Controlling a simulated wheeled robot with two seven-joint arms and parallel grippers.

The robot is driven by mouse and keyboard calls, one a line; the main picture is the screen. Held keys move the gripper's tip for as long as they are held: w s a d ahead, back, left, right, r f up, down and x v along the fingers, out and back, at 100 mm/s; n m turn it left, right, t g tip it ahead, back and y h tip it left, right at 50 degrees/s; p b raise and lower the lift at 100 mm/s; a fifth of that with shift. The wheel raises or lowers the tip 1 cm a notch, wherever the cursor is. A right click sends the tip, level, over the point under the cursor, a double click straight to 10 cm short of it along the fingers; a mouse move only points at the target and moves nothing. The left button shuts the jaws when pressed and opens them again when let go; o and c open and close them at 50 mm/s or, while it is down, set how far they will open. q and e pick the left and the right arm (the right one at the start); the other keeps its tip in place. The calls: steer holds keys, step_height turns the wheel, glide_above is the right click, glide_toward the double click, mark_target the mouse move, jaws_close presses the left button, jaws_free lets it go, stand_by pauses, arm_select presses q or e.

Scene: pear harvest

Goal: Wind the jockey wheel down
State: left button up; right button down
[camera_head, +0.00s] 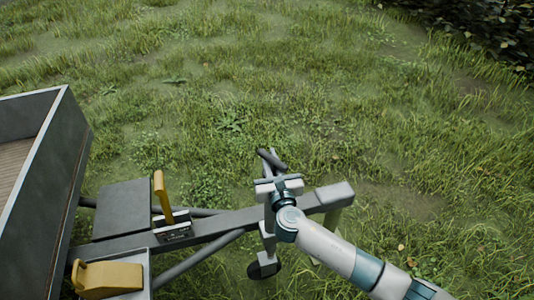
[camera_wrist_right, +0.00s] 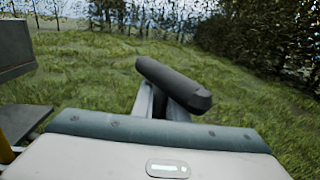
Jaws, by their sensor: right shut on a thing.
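The jockey wheel's dark crank handle (camera_head: 271,158) shows at the top of its post, just beyond my right gripper (camera_head: 278,183). My right gripper is shut on the crank handle, and its body hides much of the crank. In the right wrist view the dark handle grip (camera_wrist_right: 174,84) lies slanted between the pale fingers. The jockey wheel's grey post (camera_head: 268,242) runs down beside the drawbar, and its dark wheel (camera_head: 264,269) shows at the bottom; whether it touches the ground I cannot tell. My left gripper is not in view.
The trailer's grey drawbar (camera_head: 237,222) runs across under my right arm to the coupling end at right. A yellow lever (camera_head: 162,196), a yellow block (camera_head: 108,279) and the trailer box (camera_head: 62,165) stand at left. Open grass lies beyond; a hedge is at upper right.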

steer(key=m+h, duration=0.2)
steer(key=h, duration=0.1)
steer(key=shift+d+p, duration=0.2)
steer(key=shift+p, duration=0.1)
steer(key=m+h, duration=0.1)
steer(key=h, duration=0.1)
steer(key=d+m+h, duration=0.1)
steer(key=h, duration=0.1)
steer(key=shift+m, duration=0.4)
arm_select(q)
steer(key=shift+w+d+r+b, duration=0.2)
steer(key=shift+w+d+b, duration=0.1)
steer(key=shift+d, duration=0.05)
arm_select(e)
steer(key=m+h, duration=0.1)
steer(key=h, duration=0.1)
steer(key=d+m+g+h, duration=0.1)
steer(key=h, duration=0.1)
steer(key=m+h, duration=0.1)
steer(key=shift+s+d+m+g+h, duration=0.15)
steer(key=shift+s+m+g+h, duration=0.15)
steer(key=shift+g+h, duration=0.1)
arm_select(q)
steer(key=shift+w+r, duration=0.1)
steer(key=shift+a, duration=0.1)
arm_select(e)
steer(key=shift+w, duration=0.1)
